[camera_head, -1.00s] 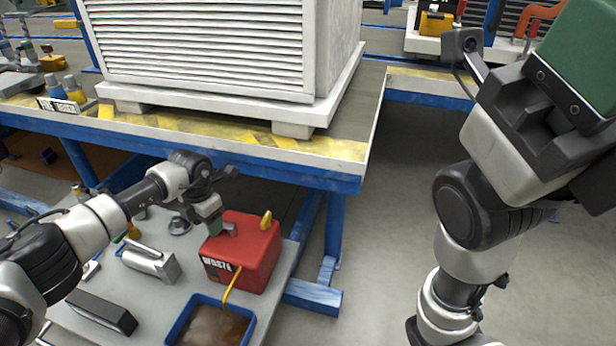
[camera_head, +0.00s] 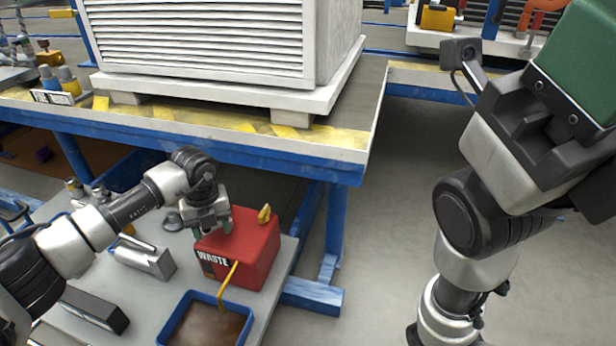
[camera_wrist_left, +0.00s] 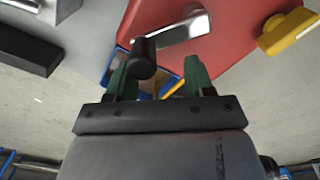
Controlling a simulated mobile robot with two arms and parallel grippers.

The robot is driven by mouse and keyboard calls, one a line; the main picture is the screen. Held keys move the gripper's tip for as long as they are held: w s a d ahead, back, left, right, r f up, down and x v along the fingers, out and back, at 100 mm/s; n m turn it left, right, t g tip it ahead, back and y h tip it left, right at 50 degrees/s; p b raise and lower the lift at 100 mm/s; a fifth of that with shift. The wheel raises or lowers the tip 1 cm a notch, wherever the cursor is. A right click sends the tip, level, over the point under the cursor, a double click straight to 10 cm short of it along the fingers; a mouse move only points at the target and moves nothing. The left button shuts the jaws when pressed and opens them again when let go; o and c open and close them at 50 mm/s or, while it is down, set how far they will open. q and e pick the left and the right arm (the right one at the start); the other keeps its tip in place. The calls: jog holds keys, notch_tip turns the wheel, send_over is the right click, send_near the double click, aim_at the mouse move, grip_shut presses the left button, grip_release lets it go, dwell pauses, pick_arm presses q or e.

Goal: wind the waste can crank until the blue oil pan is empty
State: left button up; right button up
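The red waste can (camera_head: 258,245) stands on the low grey shelf, with a yellow cap and a yellow hose leading to the blue oil pan (camera_head: 163,335). Brown oil shows in the pan, which the bottom edge cuts. My left gripper (camera_head: 215,228) is over the can's left top side. In the left wrist view my left gripper (camera_wrist_left: 158,77) is open. The crank's black knob (camera_wrist_left: 142,57) is by its left green finger, overlapping the gap; contact is unclear. The crank's silver arm (camera_wrist_left: 183,29) lies over the red can (camera_wrist_left: 230,50).
The blue-edged table (camera_head: 240,155) with a large white louvred unit (camera_head: 200,40) overhangs the shelf's back. A grey metal tool (camera_head: 143,258) and a dark block (camera_head: 93,310) lie left of the can. Floor at right is clear.

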pick_arm(q)
jog(key=shift+s+d+f+n+b, duration=0.1)
jog(key=shift+d+f+n+b, duration=0.2)
jog(key=shift+n, duration=0.2)
notch_tip(320, 180, up, 12)
jog(key=p, duration=0.7)
jog(key=s+d+m+h+p, duration=0.2)
jog(key=s+d+h+p, duration=0.2)
jog(key=d+h, duration=0.65)
jog(key=s+d+r+n+t+h+p, duration=0.2)
jog(key=d+r+n+h+p, duration=0.1)
jog(key=d+r+h+p, duration=0.3)
jog(key=shift+d+r+n, duration=0.3)
jog(key=shift+d+r, duration=1)
jog(key=shift+d, duration=0.5)
